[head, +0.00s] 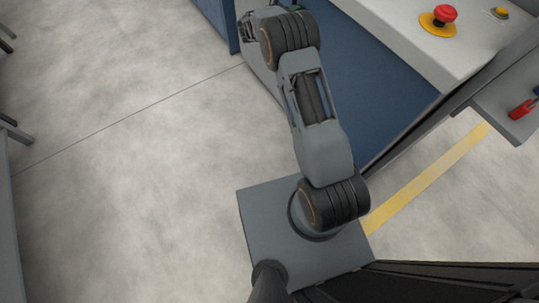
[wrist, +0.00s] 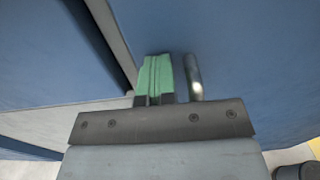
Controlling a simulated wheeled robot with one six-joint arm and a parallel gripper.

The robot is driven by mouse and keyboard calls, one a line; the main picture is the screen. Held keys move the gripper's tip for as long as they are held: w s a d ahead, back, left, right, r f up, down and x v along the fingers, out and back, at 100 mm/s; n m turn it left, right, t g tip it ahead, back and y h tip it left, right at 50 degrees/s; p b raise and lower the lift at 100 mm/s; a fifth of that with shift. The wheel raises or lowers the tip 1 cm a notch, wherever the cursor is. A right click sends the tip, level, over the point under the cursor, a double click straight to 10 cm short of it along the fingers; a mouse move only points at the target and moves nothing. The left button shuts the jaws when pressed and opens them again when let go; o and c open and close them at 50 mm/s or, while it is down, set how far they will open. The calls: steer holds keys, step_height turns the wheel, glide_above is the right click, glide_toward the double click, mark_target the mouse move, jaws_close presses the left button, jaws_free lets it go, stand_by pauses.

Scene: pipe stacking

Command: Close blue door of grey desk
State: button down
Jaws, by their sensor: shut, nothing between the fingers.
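The grey desk (head: 395,35) stands at the upper right in the head view, with a large blue panel (head: 385,95) below its top. In the wrist view a blue door surface (wrist: 255,50) fills the right side and carries a short metal handle (wrist: 194,80). A dark gap shows between this surface and a pale grey frame edge (wrist: 108,25). My gripper (wrist: 153,75) has its green fingers together and empty, just left of the handle. I cannot tell whether they touch the door. The fingers are not clear in the head view.
A red button on a yellow base (head: 439,20) sits on the desk top. A grey side shelf (head: 505,105) holds a red object (head: 522,109). Another blue panel (head: 214,20) stands at the top. The floor on the left is mostly clear.

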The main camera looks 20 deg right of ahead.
steer(key=shift+d+r, duration=0.25)
steer(key=shift+d, duration=0.35)
steer(key=p+v, duration=0.2)
steer(key=v, duration=1.3)
steer(key=s+f+m+g+y, duration=0.2)
steer(key=s+f+m+y, duration=0.15)
steer(key=f, duration=0.45)
steer(key=s+a+r+m+g+y+p, duration=0.2)
steer(key=s+r+m+y+p, duration=1.15)
steer(key=s+r, duration=0.95)
steer(key=s+r+m+t+p, duration=0.1)
steer(key=s+r+m+p, duration=0.1)
steer(key=r, duration=0.4)
steer(key=s+r+m+t+p, duration=0.1)
steer(key=s+r+t+p, duration=0.1)
steer(key=s+r+p, duration=0.2)
step_height(320, 180, up, 3)
steer(key=p, duration=0.2)
steer(key=shift+s+d+m+y+p, duration=0.3)
steer(key=shift+d+m+p, duration=0.05)
steer(key=shift+m+p, duration=0.05)
